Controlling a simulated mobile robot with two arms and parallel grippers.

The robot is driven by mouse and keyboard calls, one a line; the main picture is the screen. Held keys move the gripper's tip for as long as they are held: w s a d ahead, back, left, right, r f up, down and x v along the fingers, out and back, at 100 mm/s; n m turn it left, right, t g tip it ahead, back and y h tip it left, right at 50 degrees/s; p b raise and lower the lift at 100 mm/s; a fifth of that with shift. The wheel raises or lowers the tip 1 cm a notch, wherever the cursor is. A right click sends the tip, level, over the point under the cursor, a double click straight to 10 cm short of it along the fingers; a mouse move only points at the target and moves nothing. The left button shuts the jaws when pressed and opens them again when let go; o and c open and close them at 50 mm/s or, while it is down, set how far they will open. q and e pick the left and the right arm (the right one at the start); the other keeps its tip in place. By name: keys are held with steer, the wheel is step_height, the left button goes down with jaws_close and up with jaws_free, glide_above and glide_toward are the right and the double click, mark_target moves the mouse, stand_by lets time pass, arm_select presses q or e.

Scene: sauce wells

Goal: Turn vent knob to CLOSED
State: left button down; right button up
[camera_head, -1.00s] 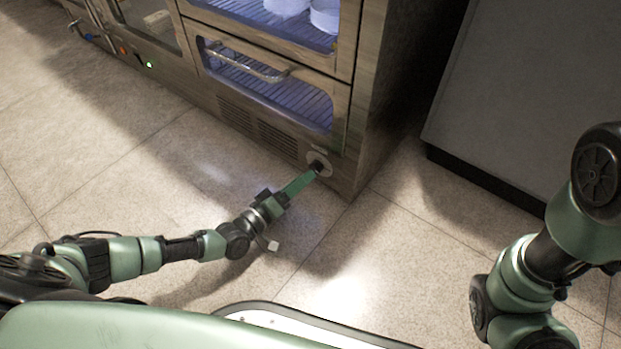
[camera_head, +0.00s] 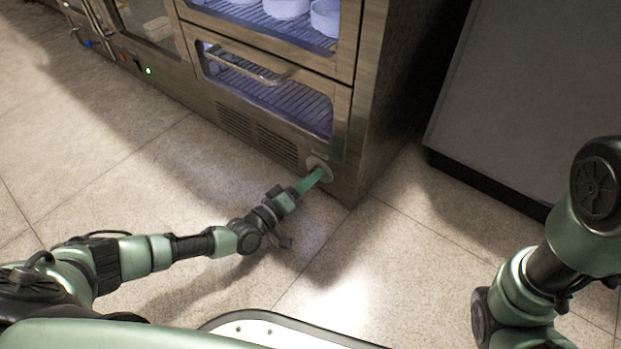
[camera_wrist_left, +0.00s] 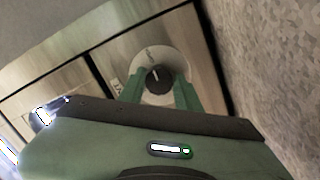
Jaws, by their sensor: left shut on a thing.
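The vent knob (camera_wrist_left: 158,80) is small, round and dark with a white pointer line. It sits on a pale round dial plate (camera_wrist_left: 148,52) low on the steel cabinet. In the wrist view the pointer points roughly up the picture; the markings are too blurred to read. My left gripper (camera_wrist_left: 160,88) has its green fingers on either side of the knob, shut on it. In the head view the left gripper (camera_head: 322,174) reaches the dial plate (camera_head: 314,161) at the cabinet's lower right corner, and its fingers hide the knob there.
Above the plate is a glass-fronted drawer with a bar handle (camera_head: 243,66), and vent slots (camera_head: 256,135) lie left of it. A grey cabinet (camera_head: 508,100) stands at the right. The tiled floor (camera_head: 130,180) before the cabinet is clear. My right arm (camera_head: 520,270) is at the right.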

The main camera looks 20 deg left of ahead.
arm_select(q)
steer(key=shift+n, duration=0.3)
steer(key=n, duration=0.9)
steer(key=shift+t, duration=0.4)
steer(key=n, duration=0.5)
steer(key=shift+n+t+y, duration=0.3)
steer(key=shift+n+y, duration=0.3)
steer(key=shift+n, duration=1.5)
steer(key=c, duration=1)
jaws_free()
